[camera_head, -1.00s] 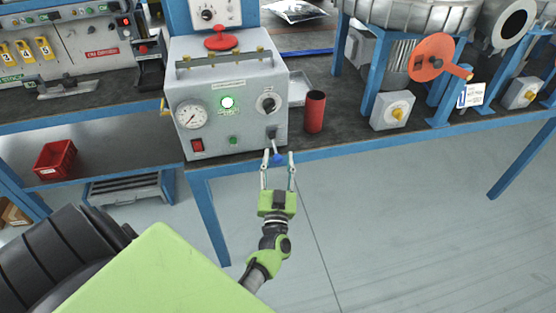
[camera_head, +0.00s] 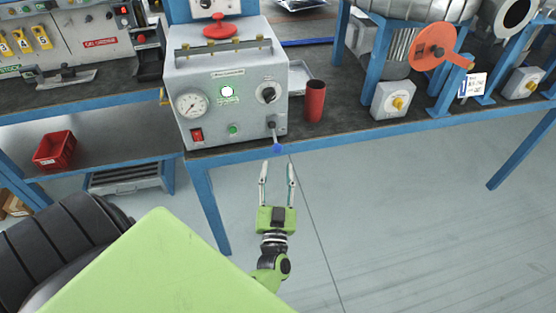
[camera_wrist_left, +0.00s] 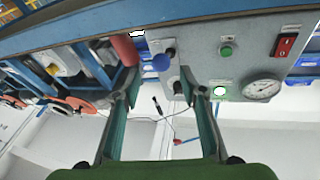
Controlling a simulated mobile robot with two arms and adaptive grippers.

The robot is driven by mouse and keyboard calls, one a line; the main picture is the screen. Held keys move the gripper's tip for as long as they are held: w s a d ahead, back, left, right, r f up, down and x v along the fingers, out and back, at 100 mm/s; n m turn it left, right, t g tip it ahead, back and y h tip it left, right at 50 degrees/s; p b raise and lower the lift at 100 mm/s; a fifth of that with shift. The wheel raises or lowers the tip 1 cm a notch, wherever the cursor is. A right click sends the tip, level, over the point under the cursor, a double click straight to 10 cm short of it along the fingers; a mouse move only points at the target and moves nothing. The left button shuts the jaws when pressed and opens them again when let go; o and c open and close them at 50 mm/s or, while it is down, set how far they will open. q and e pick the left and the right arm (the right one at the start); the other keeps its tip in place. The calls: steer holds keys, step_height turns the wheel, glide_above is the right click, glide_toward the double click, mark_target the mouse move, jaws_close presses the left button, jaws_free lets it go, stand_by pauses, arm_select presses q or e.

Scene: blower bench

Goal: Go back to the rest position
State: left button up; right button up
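My left gripper (camera_head: 278,165) is open and empty in the head view, in front of the bench and below its front edge. Its two fingers point toward the grey control box (camera_head: 215,122). The blue-tipped lever (camera_head: 277,142) hangs downward on the box front, just beyond the fingertips and apart from them. In the left wrist view, the open fingers (camera_wrist_left: 160,75) frame the blue ball tip (camera_wrist_left: 161,62) from a distance, with nothing held. The box's gauge (camera_head: 192,104) and lit green lamp (camera_head: 227,91) show. My right gripper is not in view.
A red cylinder (camera_head: 315,101) stands on the bench right of the box. A blower with an orange disc (camera_head: 432,46) and a grey switch box (camera_head: 393,100) stand farther right. A red bin (camera_head: 54,150) sits on the lower shelf. The floor (camera_head: 400,220) in front is clear.

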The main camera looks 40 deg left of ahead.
arm_select(q)
steer(key=s+d+f+m+g+h, duration=0.2)
steer(key=s+d+f+h, duration=0.15)
steer(key=f, duration=0.55)
steer(key=s+d+f+m+g+h, duration=0.15)
steer(key=d+f+h, duration=0.3)
steer(key=f, duration=0.55)
steer(key=s+d+f+m+g+h, duration=0.25)
steer(key=d+f, duration=0.25)
steer(key=f, duration=0.4)
steer(key=s+d+f+g+h, duration=0.2)
steer(key=s+f+g, duration=0.1)
steer(key=s+f, duration=0.65)
steer(key=s+a+f+g, duration=0.1)
steer(key=s+f+g, duration=0.1)
steer(key=s, duration=0.6)
steer(key=s+a+f+g+p, duration=0.1)
steer(key=s+f, duration=0.3)
steer(key=s, duration=0.4)
steer(key=s+a+f+m+g, duration=0.1)
steer(key=s+a+f+g, duration=0.2)
steer(key=s, duration=0.5)
steer(key=shift+s+g+y, duration=0.25)
steer(key=shift+g+y, duration=0.2)
steer(key=shift+g, duration=0.15)
steer(key=shift+w+f, duration=0.1)
